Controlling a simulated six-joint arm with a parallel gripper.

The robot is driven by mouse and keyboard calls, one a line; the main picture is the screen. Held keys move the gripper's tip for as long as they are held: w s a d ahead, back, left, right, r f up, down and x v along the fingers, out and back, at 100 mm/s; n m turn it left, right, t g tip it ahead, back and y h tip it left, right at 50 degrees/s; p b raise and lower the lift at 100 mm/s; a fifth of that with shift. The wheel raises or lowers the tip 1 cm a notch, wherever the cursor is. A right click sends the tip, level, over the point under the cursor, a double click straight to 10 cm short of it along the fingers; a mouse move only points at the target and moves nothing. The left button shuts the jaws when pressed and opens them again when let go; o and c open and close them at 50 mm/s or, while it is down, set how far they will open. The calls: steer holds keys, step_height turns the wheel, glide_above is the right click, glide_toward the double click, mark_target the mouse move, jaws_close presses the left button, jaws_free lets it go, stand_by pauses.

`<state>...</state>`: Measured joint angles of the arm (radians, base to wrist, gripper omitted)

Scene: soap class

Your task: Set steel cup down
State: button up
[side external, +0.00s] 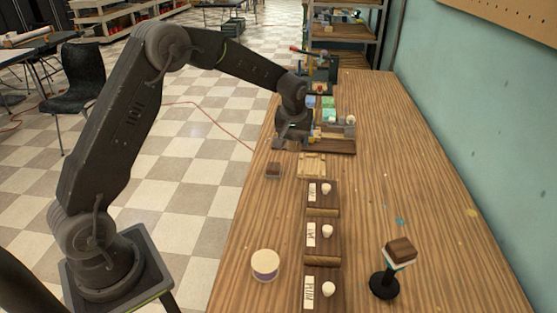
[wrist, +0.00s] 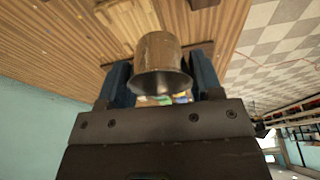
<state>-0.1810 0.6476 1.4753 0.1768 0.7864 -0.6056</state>
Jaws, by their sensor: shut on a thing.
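The steel cup (wrist: 160,56) is a dull, brownish metal cup with its dark open end facing the wrist camera. It sits between the two blue fingers of my gripper (wrist: 163,80), which is shut on it. In the side view, my gripper (side external: 291,130) is low over the far part of the wooden table, at the left edge of a dark tray (side external: 343,150). I cannot make out the cup in the side view; the gripper and wrist seem to hide it. Whether the cup touches a surface is unclear.
Green and blue blocks (side external: 328,103) stand by the tray. The table's right side is mostly clear.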

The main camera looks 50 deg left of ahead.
steer(key=s+a+n, duration=0.1)
steer(key=s+a, duration=0.2)
steer(key=a, duration=0.6)
steer(key=s+a+n, duration=0.2)
steer(key=s+a, duration=0.1)
steer(key=a, duration=0.6)
steer(key=shift+a+g+y, duration=0.3)
steer(key=w+d+f, duration=0.4)
steer(key=w, duration=0.1)
steer(key=w+d+f, duration=0.2)
steer(key=w+d, duration=0.1)
steer(key=shift+w+d+f, duration=0.1)
steer(key=shift+f, duration=0.25)
steer(key=shift+w+d+f, duration=0.1)
steer(key=shift+f, duration=1.95)
steer(key=shift+f, duration=0.15)
steer(key=o, duration=0.9)
